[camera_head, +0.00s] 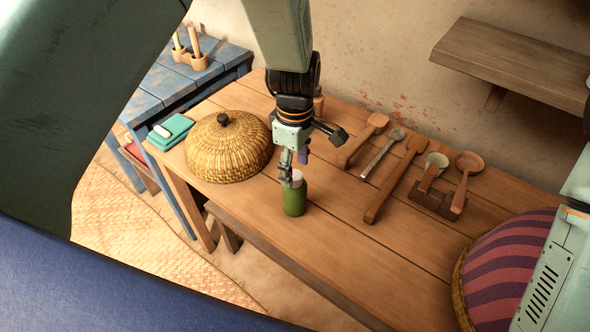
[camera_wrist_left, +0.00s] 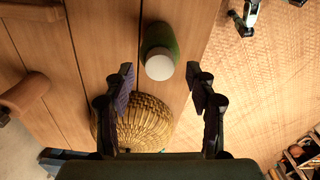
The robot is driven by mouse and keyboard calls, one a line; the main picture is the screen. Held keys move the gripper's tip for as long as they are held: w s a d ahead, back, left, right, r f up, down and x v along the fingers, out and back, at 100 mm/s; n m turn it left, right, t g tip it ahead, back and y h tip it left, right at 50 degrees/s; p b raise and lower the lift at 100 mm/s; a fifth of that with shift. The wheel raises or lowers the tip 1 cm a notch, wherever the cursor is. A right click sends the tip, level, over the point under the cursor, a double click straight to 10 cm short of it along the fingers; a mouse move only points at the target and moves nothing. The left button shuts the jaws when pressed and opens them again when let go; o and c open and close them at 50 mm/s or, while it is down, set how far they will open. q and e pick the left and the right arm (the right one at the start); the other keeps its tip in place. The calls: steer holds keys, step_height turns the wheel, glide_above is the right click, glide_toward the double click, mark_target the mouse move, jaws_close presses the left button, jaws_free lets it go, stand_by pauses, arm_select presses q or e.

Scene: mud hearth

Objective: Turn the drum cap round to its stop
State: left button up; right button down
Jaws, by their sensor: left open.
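The drum (camera_head: 294,201) is a small green cylinder standing upright near the front edge of the wooden table, with a pale cap (camera_head: 297,179) on top. In the left wrist view the green drum (camera_wrist_left: 158,38) and its white cap (camera_wrist_left: 159,68) show between the fingers. My left gripper (camera_head: 291,172) points down over the drum and partly hides the cap. Its two fingers (camera_wrist_left: 160,72) are apart, one on each side of the cap in the picture, with a gap to either side. Whether they are level with the cap is unclear. My right gripper is not in view.
A woven dome cover (camera_head: 226,147) stands left of the drum. Wooden spoons and a long wooden tool (camera_head: 396,180) lie to the right, with a small rack (camera_head: 437,201). A striped cloth-covered basket (camera_head: 505,262) is at front right. Bare table (camera_head: 350,245) lies right of the drum.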

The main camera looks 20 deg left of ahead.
arm_select(q)
steer(key=shift+f, duration=0.8)
steer(key=shift+a+f, duration=0.15)
steer(key=shift+s, duration=0.1)
steer(key=shift+d, duration=0.2)
steer(key=shift+c, duration=1.4)
steer(key=shift+a, duration=0.2)
steer(key=c, duration=0.6)
steer(key=shift+d, duration=0.1)
steer(key=shift+c, duration=1.4)
steer(key=shift+m+p, duration=0.7)
steer(key=shift+m, duration=0.2)
